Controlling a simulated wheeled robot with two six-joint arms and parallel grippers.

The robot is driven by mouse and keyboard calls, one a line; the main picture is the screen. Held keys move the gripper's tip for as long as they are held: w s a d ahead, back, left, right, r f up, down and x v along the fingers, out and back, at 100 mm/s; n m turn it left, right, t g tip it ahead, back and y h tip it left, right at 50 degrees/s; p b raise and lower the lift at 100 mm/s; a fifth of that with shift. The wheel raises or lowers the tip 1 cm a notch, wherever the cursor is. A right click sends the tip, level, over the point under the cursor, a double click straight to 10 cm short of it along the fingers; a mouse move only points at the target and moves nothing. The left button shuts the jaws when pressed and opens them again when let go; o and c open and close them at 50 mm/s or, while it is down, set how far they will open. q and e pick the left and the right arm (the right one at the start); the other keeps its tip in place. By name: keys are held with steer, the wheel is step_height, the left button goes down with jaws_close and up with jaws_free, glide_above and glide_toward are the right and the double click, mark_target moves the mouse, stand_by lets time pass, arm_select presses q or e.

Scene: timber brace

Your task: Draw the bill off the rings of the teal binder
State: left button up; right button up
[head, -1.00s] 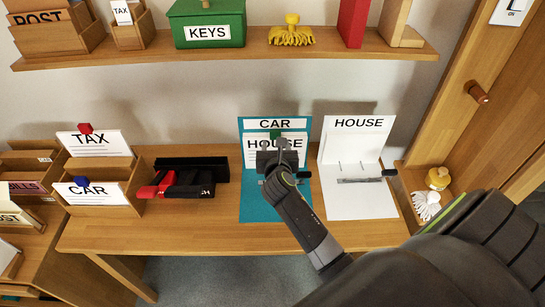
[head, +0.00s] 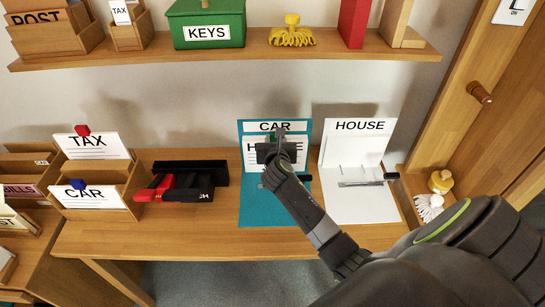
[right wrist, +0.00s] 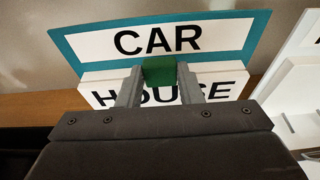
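The teal binder (head: 256,207) lies open on the desk with its back cover upright, labelled CAR. The white bill (head: 252,158), headed HOUSE, stands against that cover below the label; it also shows in the right wrist view (right wrist: 105,88). A green tab (right wrist: 160,71) sticks up at the bill's top edge. My right gripper (right wrist: 161,80) has its fingers on both sides of this tab with no gap showing, so it looks shut on it. The gripper (head: 279,136) and arm hide the middle of the bill and most of the rings. My left gripper is not in view.
A white binder (head: 360,207) labelled HOUSE stands open close on the right. A black tray (head: 190,166) with red and black items and wooden letter holders (head: 97,214) are on the left. A shelf (head: 240,55) runs above. Bare desk lies in front of the tray.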

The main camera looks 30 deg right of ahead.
jaws_close()
steer(key=shift+r+p, duration=0.15)
steer(key=shift+p, duration=0.35)
steer(key=shift+s+a+p, duration=0.55)
steer(key=shift+s+p, duration=0.35)
steer(key=shift+p, duration=0.15)
stand_by(1.1)
steer(key=shift+s+a+p, duration=0.35)
steer(key=shift+s+p, duration=0.15)
steer(key=shift+s, duration=0.1)
steer(key=shift+s+a+p, duration=0.35)
steer(key=shift+s+p, duration=0.15)
steer(key=shift+s, duration=0.05)
stand_by(1.5)
step_height(320, 180, up, 11)
steer(key=p, duration=1.2)
stand_by(0.4)
